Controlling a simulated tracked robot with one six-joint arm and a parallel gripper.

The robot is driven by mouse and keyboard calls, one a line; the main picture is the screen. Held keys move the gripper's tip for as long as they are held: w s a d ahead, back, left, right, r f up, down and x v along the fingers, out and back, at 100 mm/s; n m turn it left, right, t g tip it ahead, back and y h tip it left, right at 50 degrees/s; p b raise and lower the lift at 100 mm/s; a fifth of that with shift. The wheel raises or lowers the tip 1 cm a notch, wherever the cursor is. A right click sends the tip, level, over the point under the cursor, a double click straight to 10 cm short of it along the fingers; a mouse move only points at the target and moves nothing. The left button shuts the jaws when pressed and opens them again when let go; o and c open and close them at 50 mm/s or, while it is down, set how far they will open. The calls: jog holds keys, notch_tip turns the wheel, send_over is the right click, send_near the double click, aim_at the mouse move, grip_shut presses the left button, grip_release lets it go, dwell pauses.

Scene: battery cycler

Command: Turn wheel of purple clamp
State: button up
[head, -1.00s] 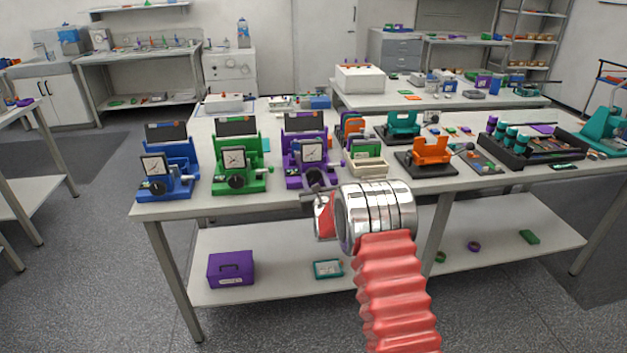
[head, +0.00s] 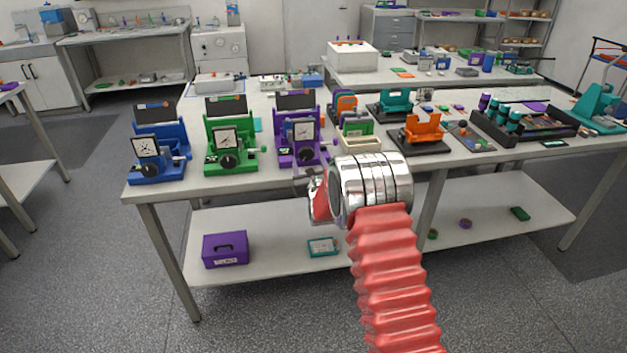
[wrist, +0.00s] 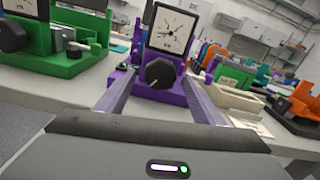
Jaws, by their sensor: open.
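The purple clamp (head: 284,152) stands near the front edge of the table, third from the left in its row. It has a square white dial, and below it a dark lobed wheel (wrist: 160,73), which faces me in the wrist view. My gripper (wrist: 157,79) is open. Its two fingers point at the clamp, one on each side of the wheel in the picture. The wheel appears between them but beyond the palm; I cannot tell whether the tips reach it. In the head view my gripper is small and partly hidden by my arm.
A green clamp (head: 215,132) stands left of the purple one, with a blue clamp (head: 175,143) further left. A cream open box (head: 361,143) and an orange-and-black fixture (head: 423,130) stand to the right. The table's front edge lies below my fingers.

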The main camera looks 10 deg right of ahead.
jog(key=s, duration=1.1)
jog(key=shift+s, duration=0.35)
jog(key=shift+f, duration=0.1)
